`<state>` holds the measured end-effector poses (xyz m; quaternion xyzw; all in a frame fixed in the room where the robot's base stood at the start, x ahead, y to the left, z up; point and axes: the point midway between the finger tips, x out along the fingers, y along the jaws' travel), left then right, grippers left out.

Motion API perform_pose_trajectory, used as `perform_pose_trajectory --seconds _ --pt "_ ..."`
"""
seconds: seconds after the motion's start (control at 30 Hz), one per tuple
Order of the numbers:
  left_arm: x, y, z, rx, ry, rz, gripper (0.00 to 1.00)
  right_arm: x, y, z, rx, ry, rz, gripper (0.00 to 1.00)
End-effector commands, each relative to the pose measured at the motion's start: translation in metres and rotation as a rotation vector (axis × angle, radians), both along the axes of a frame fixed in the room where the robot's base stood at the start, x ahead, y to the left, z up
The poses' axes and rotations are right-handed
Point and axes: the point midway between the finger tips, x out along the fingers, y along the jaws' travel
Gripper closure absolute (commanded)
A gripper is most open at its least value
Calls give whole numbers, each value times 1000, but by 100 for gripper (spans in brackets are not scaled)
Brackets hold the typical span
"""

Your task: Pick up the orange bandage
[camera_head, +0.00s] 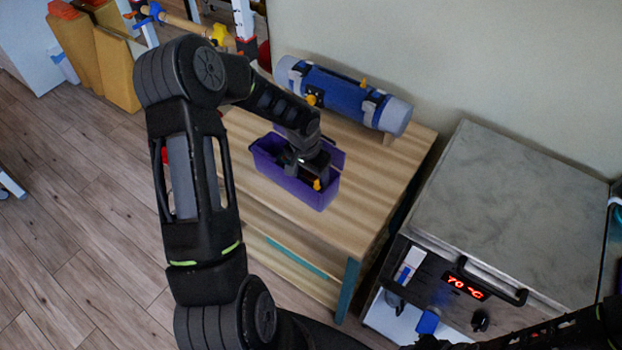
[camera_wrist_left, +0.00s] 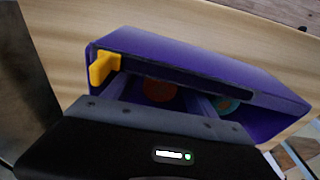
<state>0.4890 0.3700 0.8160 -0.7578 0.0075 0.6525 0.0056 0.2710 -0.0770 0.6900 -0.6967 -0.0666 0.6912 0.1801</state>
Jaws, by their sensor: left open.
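The orange bandage appears as a round orange shape (camera_wrist_left: 160,90) inside a purple box (camera_wrist_left: 200,62), in its left compartment in the left wrist view. It is partly hidden by the box's rim and my gripper. In the head view the purple box (camera_head: 312,192) stands on a wooden table, and my arm covers much of it. My left gripper (camera_head: 306,168) is open, pointing down at the box. I cannot see its fingertips clearly or tell whether they touch the bandage. My right gripper is out of view; only part of my right arm shows at bottom right.
A teal round item (camera_wrist_left: 226,105) lies in the neighbouring compartment. A yellow tab (camera_wrist_left: 103,66) sits at the box's corner. A blue and grey roll (camera_head: 345,94) lies behind the box on the wooden table (camera_head: 385,185). A metal-topped heating unit (camera_head: 515,200) stands to the right.

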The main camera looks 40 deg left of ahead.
Motion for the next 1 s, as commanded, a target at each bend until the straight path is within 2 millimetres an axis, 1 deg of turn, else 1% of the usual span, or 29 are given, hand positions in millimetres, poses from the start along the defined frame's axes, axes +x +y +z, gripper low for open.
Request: perform_pose_trajectory --seconds 0.53,1.0 --pt "0 0 0 1 -1 0 34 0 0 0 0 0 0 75" --pt "0 0 1 1 0 0 72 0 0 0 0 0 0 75"
